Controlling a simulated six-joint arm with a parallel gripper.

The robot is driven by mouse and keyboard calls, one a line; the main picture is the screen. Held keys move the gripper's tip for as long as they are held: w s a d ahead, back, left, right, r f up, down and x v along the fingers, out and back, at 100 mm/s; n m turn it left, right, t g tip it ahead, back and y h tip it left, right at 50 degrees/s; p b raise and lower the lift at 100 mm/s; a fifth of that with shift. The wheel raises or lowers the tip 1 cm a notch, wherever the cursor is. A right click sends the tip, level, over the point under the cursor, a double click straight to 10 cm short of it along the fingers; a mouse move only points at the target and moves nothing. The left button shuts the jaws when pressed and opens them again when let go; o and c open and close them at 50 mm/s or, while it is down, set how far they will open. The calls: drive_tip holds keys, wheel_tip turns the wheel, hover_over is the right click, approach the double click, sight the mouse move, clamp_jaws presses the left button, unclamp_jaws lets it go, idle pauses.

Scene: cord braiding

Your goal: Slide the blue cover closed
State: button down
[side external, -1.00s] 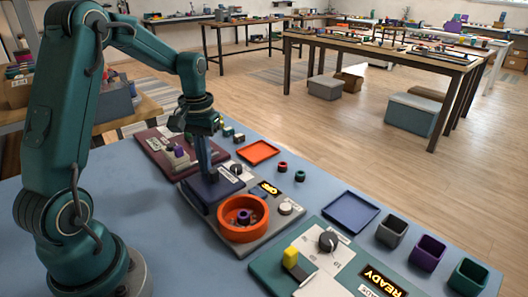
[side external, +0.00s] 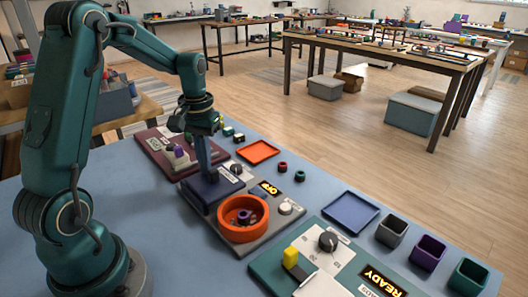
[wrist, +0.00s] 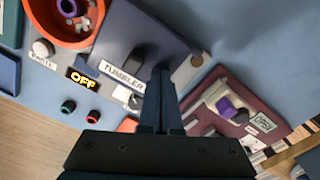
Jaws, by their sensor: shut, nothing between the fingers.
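The dark blue cover (side external: 200,199) is a flat panel on the grey tumbler station. In the wrist view the cover (wrist: 175,35) carries a dark raised handle (wrist: 133,62), and the orange bowl (wrist: 40,12) is at the upper left. My gripper (side external: 209,180) is shut and empty, pointing down at the cover. In the wrist view its fingertips (wrist: 160,72) are close beside the handle. I cannot tell whether they touch it.
An OFF display (side external: 269,189) and a white knob (side external: 285,208) are on the station. A maroon station (side external: 160,148) stands behind, and a teal READY station (side external: 270,268) in front. An orange tray (side external: 258,151), a blue tray (side external: 351,211) and several square bins are to the right.

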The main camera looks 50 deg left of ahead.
drive_tip(key=shift+d, duration=0.2)
drive_tip(key=shift+d, duration=5.6)
drive_tip(key=shift+a, duration=0.15)
drive_tip(key=shift+a, duration=0.5)
drive_tip(key=shift+r, duration=0.15)
wheel_tip(320, 180, up, 11)
